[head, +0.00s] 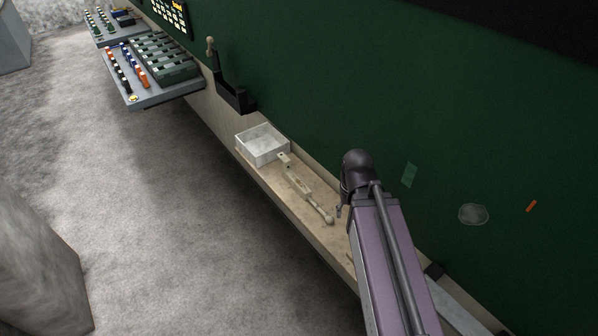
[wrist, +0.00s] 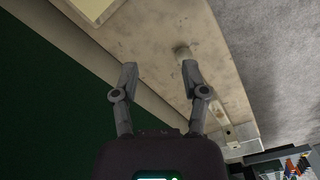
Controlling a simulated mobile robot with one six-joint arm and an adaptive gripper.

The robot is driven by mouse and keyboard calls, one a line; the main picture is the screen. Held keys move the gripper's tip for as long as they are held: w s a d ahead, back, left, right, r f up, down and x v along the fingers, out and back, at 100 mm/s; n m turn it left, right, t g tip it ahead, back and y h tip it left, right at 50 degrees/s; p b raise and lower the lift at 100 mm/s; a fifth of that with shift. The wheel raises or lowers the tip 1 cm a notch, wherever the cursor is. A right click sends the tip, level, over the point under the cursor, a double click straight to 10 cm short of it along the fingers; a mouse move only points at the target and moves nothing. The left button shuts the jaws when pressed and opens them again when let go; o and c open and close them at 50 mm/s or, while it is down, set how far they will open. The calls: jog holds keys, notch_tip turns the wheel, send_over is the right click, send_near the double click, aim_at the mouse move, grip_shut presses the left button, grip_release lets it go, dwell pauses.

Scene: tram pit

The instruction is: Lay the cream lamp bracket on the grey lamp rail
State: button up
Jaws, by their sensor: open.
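The cream lamp bracket (head: 297,180) lies along the tan ledge in the head view, with a round knob at its near end. In the head view my arm hides most of the gripper. A grey strip (head: 455,306) at the lower right seems to be the grey lamp rail, partly behind my arm.
A white open box (head: 262,146) stands on the ledge (head: 318,228) at the bracket's far end. A black holder (head: 235,97) is on the green wall (head: 330,80) beyond it. Grey panels with coloured parts (head: 150,72) jut out farther back. The floor beside the ledge is clear.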

jog(key=shift+w+d, duration=0.15)
jog(key=shift+w, duration=0.15)
jog(key=o, duration=0.3)
jog(key=shift+w, duration=0.1)
jog(key=w+a+r+n+p, duration=0.1)
jog(key=w+a+n, duration=0.1)
jog(key=w+a, duration=0.3)
jog(key=w+a+r+n+p, duration=0.2)
jog(key=w+a, duration=0.3)
jog(key=w, duration=0.4)
jog(key=w+a+r+n+p, duration=0.2)
jog(key=w+a, duration=0.3)
jog(key=w, duration=0.3)
jog(key=shift+w, duration=0.1)
jog(key=shift+f, duration=0.15)
jog(key=b, duration=0.9)
send_over(294, 177)
notch_tip(294, 177, down, 8)
jog(key=shift+f, duration=0.2)
